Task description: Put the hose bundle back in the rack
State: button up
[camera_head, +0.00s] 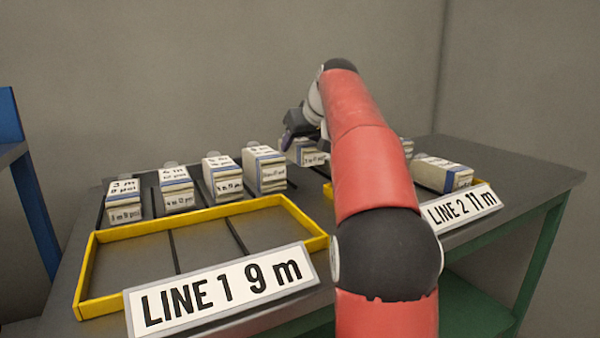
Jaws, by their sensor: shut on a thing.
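The hose bundles look like pale blocks with blue bands and printed labels. Several stand in a row in the dark rack (148,190) at the back of the table: one marked 3 m (124,205), one 4 m (176,190), and two more (222,178) and (265,170) to their right. My gripper (292,141) is at the right of this row, partly hidden by my arm. It is shut on a bundle (308,154) at its tips; whether that bundle touches the rack cannot be told. Another bundle (443,173) lies at the right yellow tray.
The left yellow tray (205,215), signed LINE 1 9 m (222,290), is empty with thin dividers. The right yellow tray (327,190), signed LINE 2 11 m (460,206), is partly behind my arm. The grey table (530,172) is bare at far right.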

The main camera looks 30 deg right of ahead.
aim_at(300, 158)
notch_tip(300, 158, down, 4)
jog(key=shift+f+b, duration=0.15)
jog(key=shift+b, duration=0.65)
jog(key=o, duration=1.3)
jog(key=p+v, duration=0.1)
jog(key=v, duration=1)
jog(key=shift+p, duration=0.3)
jog(key=shift+s+r, duration=0.35)
jog(key=shift+s, duration=0.05)
